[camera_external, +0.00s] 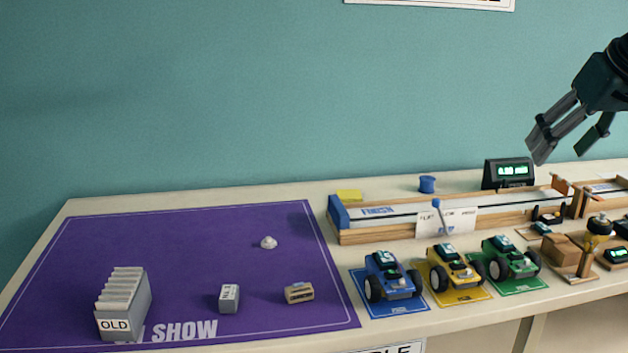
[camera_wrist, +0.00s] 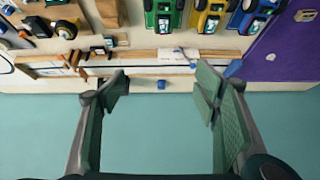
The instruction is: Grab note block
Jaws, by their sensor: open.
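A flat yellow pad (camera_external: 348,196), which looks like the note block, lies on the table behind the left end of the wooden track, near the wall. I cannot make it out in the wrist view, where a finger may hide it. My gripper (camera_external: 562,147) is open and empty, high above the right part of the table, well to the right of the pad. In the wrist view my gripper (camera_wrist: 162,83) has its two fingers wide apart, with nothing between them up close.
A blue spool (camera_external: 427,184) and a black display (camera_external: 508,173) stand behind the long wooden track (camera_external: 395,233). Blue, yellow and green toy cars (camera_external: 511,259) stand in front. A purple mat (camera_external: 190,250) at left holds a grey file box (camera_external: 124,303) and small items.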

